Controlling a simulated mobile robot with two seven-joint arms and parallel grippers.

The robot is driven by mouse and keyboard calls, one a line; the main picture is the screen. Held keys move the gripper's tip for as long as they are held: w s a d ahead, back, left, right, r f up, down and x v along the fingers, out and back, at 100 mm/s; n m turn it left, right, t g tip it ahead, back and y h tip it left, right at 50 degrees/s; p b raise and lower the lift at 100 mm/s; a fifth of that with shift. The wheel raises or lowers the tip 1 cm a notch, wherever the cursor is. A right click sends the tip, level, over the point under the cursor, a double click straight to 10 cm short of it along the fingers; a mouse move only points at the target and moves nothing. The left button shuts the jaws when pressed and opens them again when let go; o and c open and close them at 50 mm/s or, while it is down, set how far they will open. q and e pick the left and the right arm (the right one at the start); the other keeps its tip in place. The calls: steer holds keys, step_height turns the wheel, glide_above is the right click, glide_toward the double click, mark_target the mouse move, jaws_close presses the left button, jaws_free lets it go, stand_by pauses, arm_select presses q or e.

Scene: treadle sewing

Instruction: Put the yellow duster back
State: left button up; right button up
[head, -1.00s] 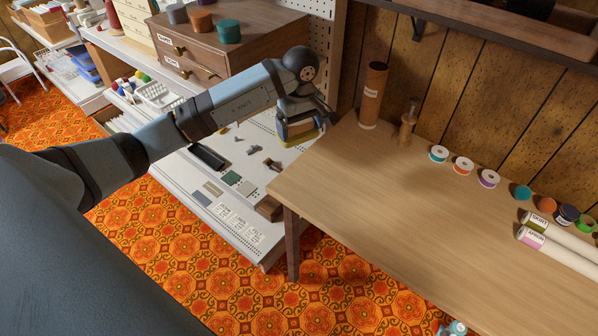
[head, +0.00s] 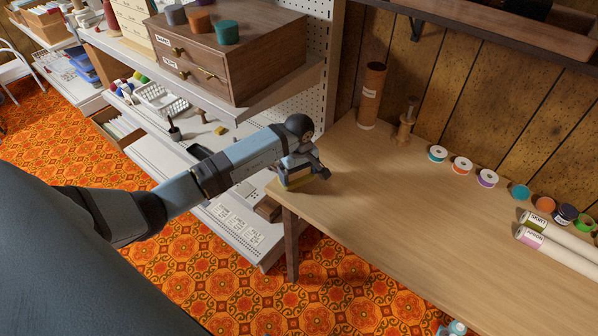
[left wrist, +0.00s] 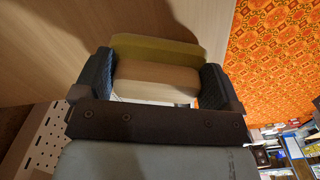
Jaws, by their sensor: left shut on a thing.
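The yellow duster is a block with an olive-yellow layer (left wrist: 155,47) and a beige layer (left wrist: 158,75). In the left wrist view it sits between the two dark finger pads of my left gripper (left wrist: 156,84), which is shut on it. In the head view, my left gripper (head: 306,172) holds the duster (head: 296,184) at the left end of the wooden table (head: 400,210). A shadow lies on the table beside it. I cannot tell whether the duster touches the tabletop. My right gripper is not in view.
A white shelf unit (head: 240,230) with small tools stands left of the table; a wooden drawer box (head: 260,60) is above. A brown cylinder (head: 371,95), wooden peg (head: 406,125), spools (head: 438,153) and rolls (head: 565,245) line the table's back and right. The table's middle is clear.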

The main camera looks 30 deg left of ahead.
arm_select(q)
steer(key=shift+f, duration=0.15)
steer(key=o, duration=0.6)
steer(key=shift+r, duration=0.2)
